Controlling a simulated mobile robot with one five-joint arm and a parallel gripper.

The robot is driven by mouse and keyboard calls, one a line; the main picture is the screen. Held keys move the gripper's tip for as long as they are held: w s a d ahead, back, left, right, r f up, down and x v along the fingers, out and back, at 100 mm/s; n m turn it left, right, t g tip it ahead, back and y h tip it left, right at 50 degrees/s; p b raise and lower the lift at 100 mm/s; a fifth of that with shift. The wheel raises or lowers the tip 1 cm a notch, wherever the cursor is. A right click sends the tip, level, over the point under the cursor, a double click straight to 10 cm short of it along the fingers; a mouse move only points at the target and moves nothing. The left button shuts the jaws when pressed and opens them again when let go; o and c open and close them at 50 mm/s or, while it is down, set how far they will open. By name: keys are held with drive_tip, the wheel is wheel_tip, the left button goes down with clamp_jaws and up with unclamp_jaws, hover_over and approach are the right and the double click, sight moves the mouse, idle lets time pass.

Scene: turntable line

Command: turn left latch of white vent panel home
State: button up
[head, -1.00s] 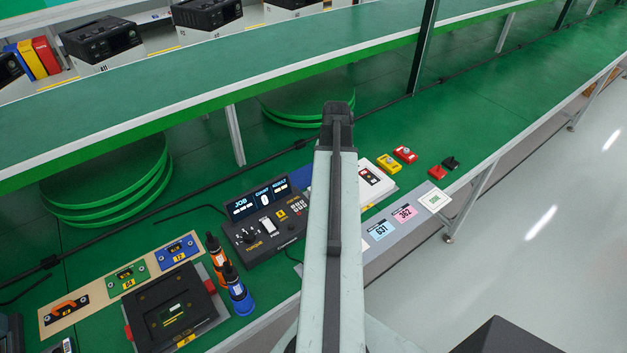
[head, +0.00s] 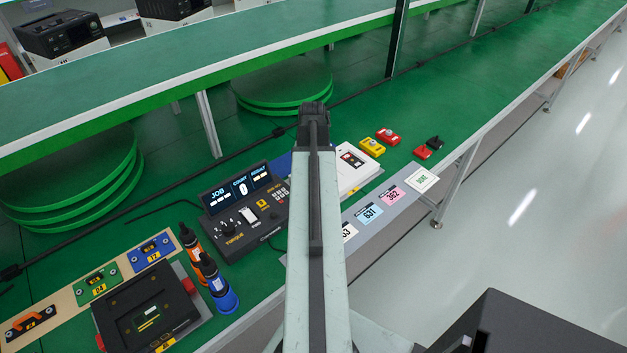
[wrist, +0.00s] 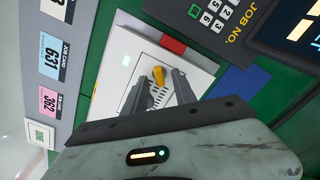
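The white vent panel (wrist: 124,66) lies face up in the wrist view, with dark vent slots (wrist: 160,97) near its middle. Its right part also shows in the head view (head: 347,181), beside my arm. A yellow latch (wrist: 158,77) stands out on the panel, near the slots. My gripper (wrist: 160,77) is over the panel with its two grey fingers apart, and the yellow latch shows between their tips. I cannot tell whether either finger touches it. In the head view my arm hides the gripper and the panel's left part. No other latch is clear to me.
A dark job console (head: 246,214) stands left of my arm, with orange (head: 193,245) and blue (head: 218,287) tools before it. Yellow (head: 372,147) and red (head: 388,136) button boxes sit beyond the panel. Cards (head: 370,214) line the front edge.

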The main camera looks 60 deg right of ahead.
clamp_jaws()
drive_tip(key=shift+s+d+r, duration=0.1)
drive_tip(key=shift+d, duration=0.05)
drive_tip(key=shift+m, duration=1.3)
drive_tip(key=shift+s+a+m, duration=0.1)
drive_tip(key=shift+m, duration=1.1)
drive_tip(key=shift+s+a+m, duration=0.1)
drive_tip(key=shift+m, duration=1.1)
